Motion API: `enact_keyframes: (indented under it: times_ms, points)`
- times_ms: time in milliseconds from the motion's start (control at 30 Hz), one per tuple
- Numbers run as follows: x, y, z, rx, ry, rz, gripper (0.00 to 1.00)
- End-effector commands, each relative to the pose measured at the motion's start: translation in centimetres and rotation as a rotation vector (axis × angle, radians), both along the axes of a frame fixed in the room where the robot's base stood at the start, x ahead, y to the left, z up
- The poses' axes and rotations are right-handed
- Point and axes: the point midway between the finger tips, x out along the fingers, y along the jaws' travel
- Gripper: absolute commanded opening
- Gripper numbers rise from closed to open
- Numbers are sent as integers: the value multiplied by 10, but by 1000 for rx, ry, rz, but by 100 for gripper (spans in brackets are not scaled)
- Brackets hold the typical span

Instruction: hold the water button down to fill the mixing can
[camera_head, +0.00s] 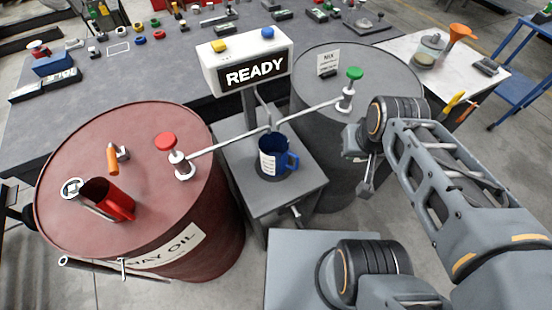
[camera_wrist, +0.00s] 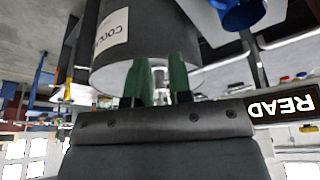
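The sign box (camera_head: 246,60) reads READY and carries a yellow button (camera_head: 219,46) and a blue button (camera_head: 267,33) on top; no water label is readable. A blue can with a handle and a white scale (camera_head: 276,157) stands upright on the grey stand below; it also shows in part in the wrist view (camera_wrist: 240,14). The sign appears upside down in the wrist view (camera_wrist: 284,107). My gripper (camera_head: 367,185) hangs at the front right of the grey barrel, well away from the sign box. Its two green fingers (camera_wrist: 159,75) are slightly apart with nothing between them.
A red barrel (camera_head: 70,150) with a red knob (camera_head: 166,142) stands left; a grey barrel (camera_head: 310,95) with a green knob (camera_head: 354,73) stands right. Metal pipes run from both toward the can. A cluttered bench (camera_head: 165,62) lies behind.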

Motion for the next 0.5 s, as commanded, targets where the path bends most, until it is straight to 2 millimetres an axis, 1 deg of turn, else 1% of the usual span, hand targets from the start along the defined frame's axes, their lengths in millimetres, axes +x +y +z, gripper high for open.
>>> enact_keyframes:
  times_ms: [33, 200, 500]
  points:
    - [0, 0, 0, 0, 0, 0, 15]
    - [0, 0, 0, 0, 0, 0, 0]
    - [0, 0, 0, 0, 0, 0, 0]
